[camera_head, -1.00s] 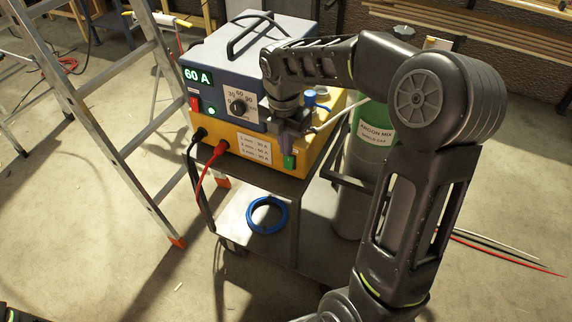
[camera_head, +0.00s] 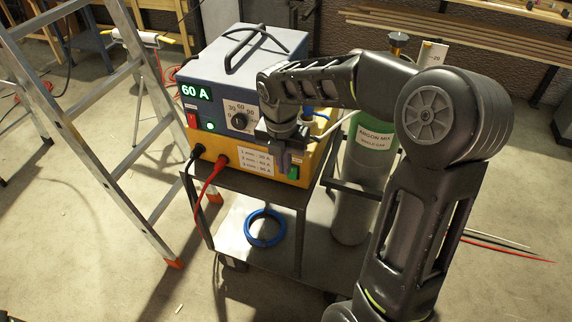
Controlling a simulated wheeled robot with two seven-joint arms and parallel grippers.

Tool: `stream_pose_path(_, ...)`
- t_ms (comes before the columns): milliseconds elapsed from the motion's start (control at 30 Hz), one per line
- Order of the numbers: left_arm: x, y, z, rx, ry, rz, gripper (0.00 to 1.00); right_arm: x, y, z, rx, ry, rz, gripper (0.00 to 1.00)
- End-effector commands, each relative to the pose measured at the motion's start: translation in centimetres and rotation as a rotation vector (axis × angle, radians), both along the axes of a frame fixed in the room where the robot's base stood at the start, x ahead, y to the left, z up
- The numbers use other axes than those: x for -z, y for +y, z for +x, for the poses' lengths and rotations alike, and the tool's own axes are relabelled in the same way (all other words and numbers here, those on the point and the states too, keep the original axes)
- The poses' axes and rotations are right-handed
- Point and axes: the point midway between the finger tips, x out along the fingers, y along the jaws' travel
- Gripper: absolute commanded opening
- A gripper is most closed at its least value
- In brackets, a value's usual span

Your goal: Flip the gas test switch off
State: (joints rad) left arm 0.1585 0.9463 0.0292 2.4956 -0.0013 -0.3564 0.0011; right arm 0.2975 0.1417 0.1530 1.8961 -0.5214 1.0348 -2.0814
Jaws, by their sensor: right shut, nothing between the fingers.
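The welding power source (camera_head: 240,60) has a grey-blue upper case and a yellow lower case. A small green rocker switch (camera_head: 293,172), apparently the gas test switch, sits at the right end of the yellow front, under a small white label too small to read. Its rocker position cannot be told. My right gripper (camera_head: 283,166) points down in front of the yellow front, just left of the green switch. It is shut and empty, and partly covers the panel there. Whether it touches the switch cannot be told. My left gripper is not in view.
A red switch (camera_head: 192,120), a dial (camera_head: 239,121) and a "60 A" display (camera_head: 196,91) are on the front. Black and red cables (camera_head: 209,180) plug in at left. A gas cylinder (camera_head: 352,200) stands right, a ladder (camera_head: 110,120) left. A blue ring (camera_head: 265,228) lies on the cart's lower shelf.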

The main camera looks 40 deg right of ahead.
Motion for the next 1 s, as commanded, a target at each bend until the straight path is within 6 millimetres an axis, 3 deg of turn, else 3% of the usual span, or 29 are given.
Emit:
stream_pose_path(467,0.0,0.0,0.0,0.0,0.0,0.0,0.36,9.0,-0.7,0.4,0.0,0.006,0.002,0.0)
stream_pose_path(700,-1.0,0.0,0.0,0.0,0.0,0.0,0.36,8.9,-3.5,2.4,0.003,0.001,0.0,0.0)
stream_pose_path(1000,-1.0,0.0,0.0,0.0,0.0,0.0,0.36,9.1,-4.0,2.7,0.001,0.001,0.0,0.0)
